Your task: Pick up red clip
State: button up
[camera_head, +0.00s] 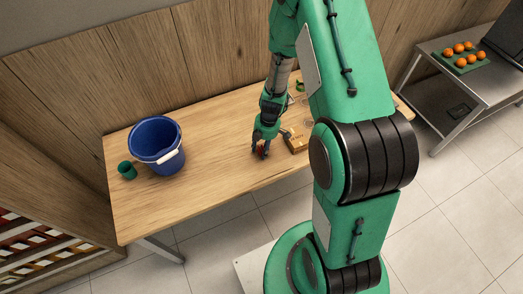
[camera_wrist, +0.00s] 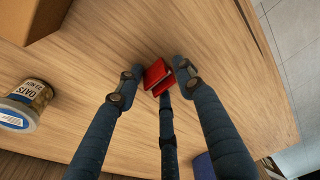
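The red clip (camera_wrist: 156,74) lies on the wooden table in the wrist view, between the tips of my gripper's dark blue fingers. My gripper (camera_wrist: 160,72) is open, with one finger to the left of the clip, one to the right and a third just below it in the picture. Gaps show between the clip and the left and right fingertips. The third fingertip overlaps the clip's lower end, and I cannot tell if it touches. In the head view my gripper (camera_head: 261,151) points down low over the table, and a little red shows among its fingers.
The wooden table (camera_head: 215,170) has a blue bucket (camera_head: 170,168) and a green cup (camera_head: 127,170) at left. A cardboard box (camera_wrist: 30,18) and an oats can (camera_wrist: 32,97) are near the gripper. A steel side table (camera_head: 480,85) holds oranges on a green tray.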

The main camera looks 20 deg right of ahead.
aim_at(260, 149)
jog(key=c, duration=0.7)
jog(key=shift+r, duration=0.1)
jog(key=shift+r, duration=0.8)
notch_tip(260, 149, up, 2)
jog(key=shift+r+p, duration=0.1)
jog(key=shift+p, duration=0.3)
jog(key=s, duration=0.5)
jog(key=s+a, duration=0.1)
jog(key=s, duration=0.4)
jog(key=s+a+r+b, duration=0.1)
jog(key=s, duration=0.5)
